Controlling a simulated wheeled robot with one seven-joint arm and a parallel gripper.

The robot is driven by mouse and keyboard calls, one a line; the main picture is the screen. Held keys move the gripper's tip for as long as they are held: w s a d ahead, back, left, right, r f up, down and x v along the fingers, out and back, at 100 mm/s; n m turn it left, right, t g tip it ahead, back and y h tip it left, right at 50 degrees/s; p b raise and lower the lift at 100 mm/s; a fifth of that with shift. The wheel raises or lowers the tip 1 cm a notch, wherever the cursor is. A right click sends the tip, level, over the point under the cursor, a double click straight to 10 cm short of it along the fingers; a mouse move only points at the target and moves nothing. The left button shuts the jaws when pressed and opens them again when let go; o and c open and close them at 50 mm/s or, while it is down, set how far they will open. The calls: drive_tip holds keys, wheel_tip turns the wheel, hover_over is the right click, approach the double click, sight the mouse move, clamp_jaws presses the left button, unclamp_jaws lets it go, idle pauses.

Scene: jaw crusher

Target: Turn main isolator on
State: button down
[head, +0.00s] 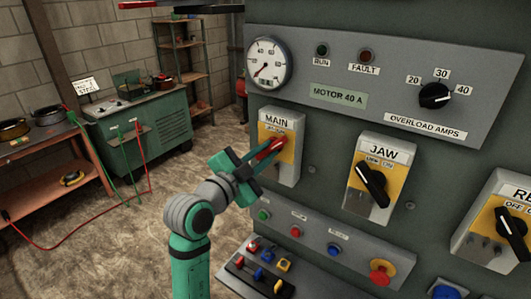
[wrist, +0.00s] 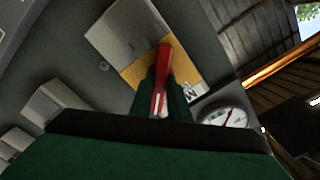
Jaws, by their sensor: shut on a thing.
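The main isolator (head: 278,168) is a grey box with a yellow plate and a "MAIN" label on the left of the panel. Its red handle (head: 268,150) points up to the right in the head view. My gripper (head: 262,158) is at the front of this box, with its jaws shut on the red handle. In the wrist view the red handle (wrist: 162,75) lies between my fingers, over the yellow plate (wrist: 134,73). My fingers hide part of the handle and of the plate's small lettering, so I cannot read its position.
The JAW isolator (head: 378,180) with a black knob is to the right, and another isolator (head: 500,225) is further right. A gauge (head: 267,64) sits above. A button strip (head: 330,240) and a tray of small coloured parts (head: 262,272) are below.

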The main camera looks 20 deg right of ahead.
drive_tip(key=c, duration=1.7)
unclamp_jaws()
drive_tip(key=v, duration=1.1)
